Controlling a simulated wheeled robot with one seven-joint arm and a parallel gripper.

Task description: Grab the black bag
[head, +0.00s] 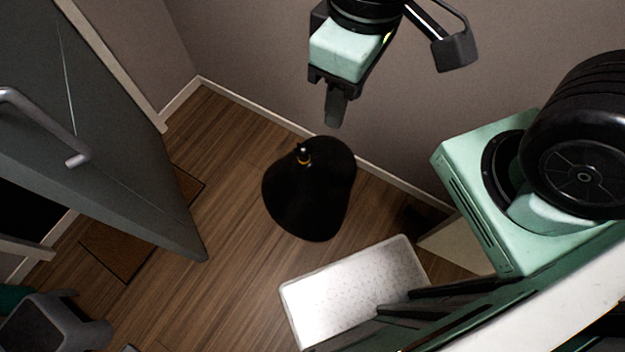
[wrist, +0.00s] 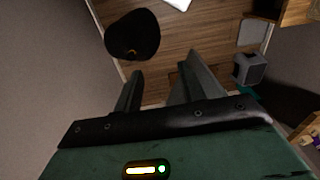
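The black bag (head: 315,200) stands on the wooden floor near the wall, in the middle of the head view. Its gathered top has a small yellowish tie. In the wrist view the bag (wrist: 132,32) is at the upper left, beyond the left finger. My gripper (head: 335,108) is above and apart from the bag, nearer the wall in the head view. In the wrist view my gripper (wrist: 165,66) has its two fingers spread, with only floor showing between them.
A grey door (head: 95,140) with a handle stands at the left, with a brown doormat (head: 125,245) partly behind it. A white-topped object (head: 355,290) is at the lower middle. Bare floor lies between the door and bag.

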